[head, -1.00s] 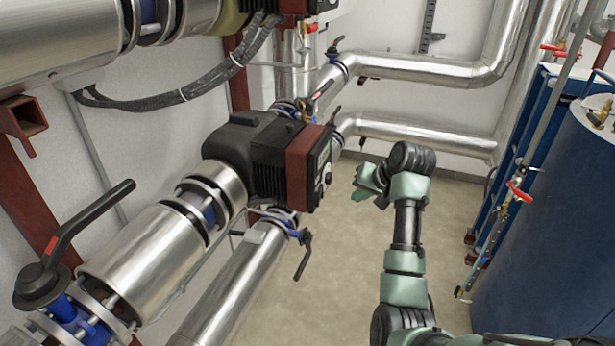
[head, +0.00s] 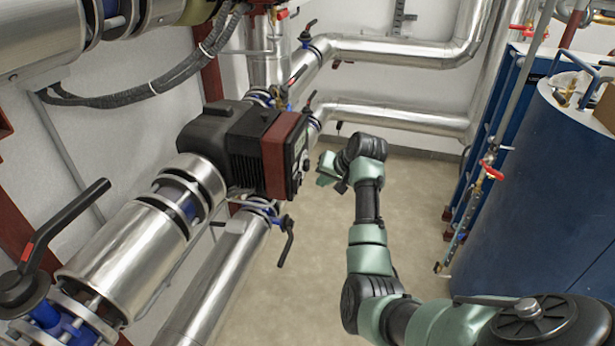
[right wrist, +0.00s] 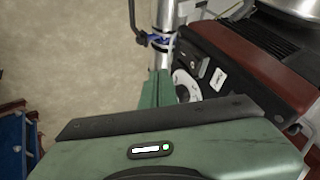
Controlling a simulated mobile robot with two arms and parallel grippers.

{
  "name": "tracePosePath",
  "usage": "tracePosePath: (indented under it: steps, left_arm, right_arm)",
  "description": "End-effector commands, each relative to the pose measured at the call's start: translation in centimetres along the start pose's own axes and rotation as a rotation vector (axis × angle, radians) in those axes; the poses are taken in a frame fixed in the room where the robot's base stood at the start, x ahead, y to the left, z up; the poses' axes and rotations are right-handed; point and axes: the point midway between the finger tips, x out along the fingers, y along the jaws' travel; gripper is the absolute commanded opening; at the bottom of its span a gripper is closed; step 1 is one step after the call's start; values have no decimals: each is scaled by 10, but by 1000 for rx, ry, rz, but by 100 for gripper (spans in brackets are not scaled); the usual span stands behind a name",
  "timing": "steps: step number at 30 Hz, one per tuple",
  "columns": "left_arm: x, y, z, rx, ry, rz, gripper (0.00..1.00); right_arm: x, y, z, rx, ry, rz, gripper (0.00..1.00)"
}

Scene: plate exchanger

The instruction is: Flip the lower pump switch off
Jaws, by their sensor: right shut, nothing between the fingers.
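The lower pump (head: 255,150), black with a dark red front housing, sits in the silver pipe line left of centre in the head view. Its control face (head: 299,160) is seen edge-on there. In the right wrist view the pump's black panel (right wrist: 212,68) shows a round pale dial (right wrist: 185,85) and a small switch (right wrist: 203,67). My right gripper (head: 324,170) is shut and empty, a short way right of the panel in the head view. In the wrist view its green fingers (right wrist: 158,88) lie beside the dial; contact cannot be told. My left gripper is not in view.
A black-handled valve lever (head: 286,240) hangs below the pump. Another large lever (head: 65,235) stands at the lower left. A blue tank (head: 560,160) with red-handled valves stands at the right. The floor (head: 325,235) between is clear.

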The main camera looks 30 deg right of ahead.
Motion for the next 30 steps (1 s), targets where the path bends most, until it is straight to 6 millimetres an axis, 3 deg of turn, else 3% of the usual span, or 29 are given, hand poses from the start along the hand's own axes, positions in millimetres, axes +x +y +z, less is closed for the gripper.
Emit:
tracePosePath:
  steps: [3, 9, 23, 29, 30]
  left_arm:
    - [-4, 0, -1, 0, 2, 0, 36]
    - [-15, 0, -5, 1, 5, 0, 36]
    - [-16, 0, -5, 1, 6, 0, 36]
    - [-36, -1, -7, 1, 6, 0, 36]
    - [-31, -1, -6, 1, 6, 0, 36]
  right_arm:
    - [22, -1, 1, 1, -4, 0, 0]
    - [30, -29, -2, 1, -1, -1, 0]
    - [35, -37, -2, 0, 1, 0, 0]
    - [32, -48, -6, -26, -15, 54, 0]
    - [36, -44, -4, -24, -15, 56, 0]
